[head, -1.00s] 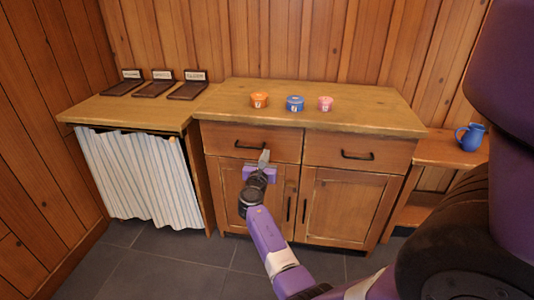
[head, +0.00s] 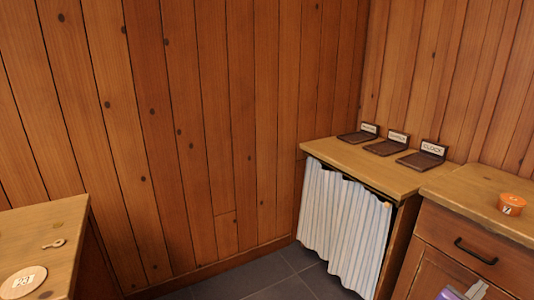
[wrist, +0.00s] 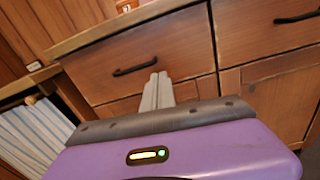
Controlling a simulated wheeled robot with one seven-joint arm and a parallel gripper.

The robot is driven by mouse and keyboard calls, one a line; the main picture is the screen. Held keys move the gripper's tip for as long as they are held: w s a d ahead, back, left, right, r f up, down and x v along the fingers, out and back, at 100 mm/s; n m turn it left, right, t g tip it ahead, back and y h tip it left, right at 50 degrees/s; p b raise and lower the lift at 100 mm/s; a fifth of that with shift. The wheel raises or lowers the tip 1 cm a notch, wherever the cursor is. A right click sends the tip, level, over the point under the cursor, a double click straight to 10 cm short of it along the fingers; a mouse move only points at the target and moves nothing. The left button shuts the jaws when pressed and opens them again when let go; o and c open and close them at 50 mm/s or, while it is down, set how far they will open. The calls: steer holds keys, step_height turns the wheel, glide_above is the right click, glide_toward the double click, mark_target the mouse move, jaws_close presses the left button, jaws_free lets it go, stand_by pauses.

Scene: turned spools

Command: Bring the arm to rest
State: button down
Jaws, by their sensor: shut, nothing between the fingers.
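My gripper (wrist: 158,92) shows in the wrist view with its two grey fingers together and nothing between them. It points at the wooden cabinet's drawer front (wrist: 150,65), below and right of the dark drawer handle (wrist: 135,65); I cannot tell the exact gap. In the head view only the tip of my gripper (head: 476,290) shows at the bottom right edge, in front of the cabinet (head: 470,240). The rest of my arm is mostly out of that view.
An orange spool (head: 511,204) stands on the cabinet top. Several dark labelled trays (head: 421,161) sit on the lower counter (head: 335,150), above a striped curtain (head: 340,225). A wooden surface (head: 60,222) at left holds a round plaque (head: 22,282) and a small key-like piece (head: 54,244).

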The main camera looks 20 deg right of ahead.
steer(key=w+a+m+t+y, duration=0.3)
steer(key=w+a+m+t, duration=0.35)
steer(key=a, duration=0.25)
steer(key=s+a+m+t+y, duration=0.2)
steer(key=a+m+t+y, duration=0.15)
steer(key=a, duration=0.75)
steer(key=s+a+m+t+y, duration=0.2)
steer(key=a+m+t+y, duration=0.15)
steer(key=a, duration=0.85)
steer(key=s+a+r+m+y, duration=0.2)
steer(key=s+a+r+y, duration=0.15)
steer(key=s+a, duration=0.65)
steer(key=s+a+r+m+y, duration=0.2)
steer(key=s+a+y, duration=0.3)
steer(key=s+a, duration=0.5)
step_height(320, 180, up, 15)
steer(key=p, duration=1.4)
steer(key=shift+w+d+f+p, duration=0.2)
steer(key=shift+w+d+p, duration=0.05)
steer(key=shift+d+p, duration=0.15)
steer(key=shift+m+g+h, duration=0.25)
